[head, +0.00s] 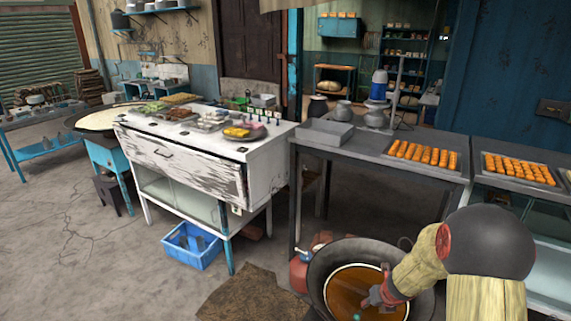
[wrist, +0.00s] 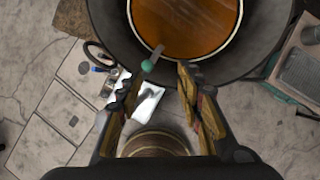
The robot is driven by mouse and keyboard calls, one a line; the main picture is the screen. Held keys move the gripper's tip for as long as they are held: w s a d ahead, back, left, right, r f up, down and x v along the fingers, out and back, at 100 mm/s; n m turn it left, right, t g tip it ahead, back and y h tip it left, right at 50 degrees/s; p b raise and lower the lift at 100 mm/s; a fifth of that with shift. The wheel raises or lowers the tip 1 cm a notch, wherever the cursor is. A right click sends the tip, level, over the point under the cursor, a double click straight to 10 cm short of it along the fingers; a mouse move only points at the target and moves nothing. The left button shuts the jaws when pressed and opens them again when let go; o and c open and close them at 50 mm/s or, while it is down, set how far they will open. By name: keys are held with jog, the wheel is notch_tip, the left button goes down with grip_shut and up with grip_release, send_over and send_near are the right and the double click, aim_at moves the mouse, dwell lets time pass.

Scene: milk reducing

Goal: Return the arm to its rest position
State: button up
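My arm reaches in from the right in the head view, and my gripper (head: 378,296) is over the wide dark pan (head: 322,268) of orange-brown liquid (head: 350,287). In the wrist view my gripper (wrist: 158,74) has its two fingers apart, with nothing held between them. The pan (wrist: 112,28) and its liquid (wrist: 185,22) lie beyond the fingertips. A thin handle with a green knob (wrist: 148,66) reaches over the pan's near edge, close to the left fingertip; whether they touch I cannot tell.
A dark table (head: 348,147) with a tray of orange sweets (head: 422,153) stands behind the pan. A second tray (head: 518,169) is at right. A white worn counter (head: 180,165) and a blue crate (head: 191,246) are at left. The floor at front left is clear.

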jog(key=s+d+r+m+h, duration=0.4)
jog(key=d+m, duration=0.3)
jog(key=m, duration=0.5)
jog(key=s+d+r+m+g+h, duration=0.2)
jog(key=s+r+m, duration=0.6)
jog(key=m, duration=0.2)
jog(key=s+a+r+m+t+y, duration=0.2)
jog(key=s+a+r+m+y, duration=0.4)
jog(key=s+a+r+m, duration=0.7)
jog(key=s+a+r, duration=0.7)
jog(key=a+r, duration=0.1)
jog(key=a, duration=0.1)
jog(key=shift+a+t, duration=0.2)
jog(key=shift+t, duration=0.2)
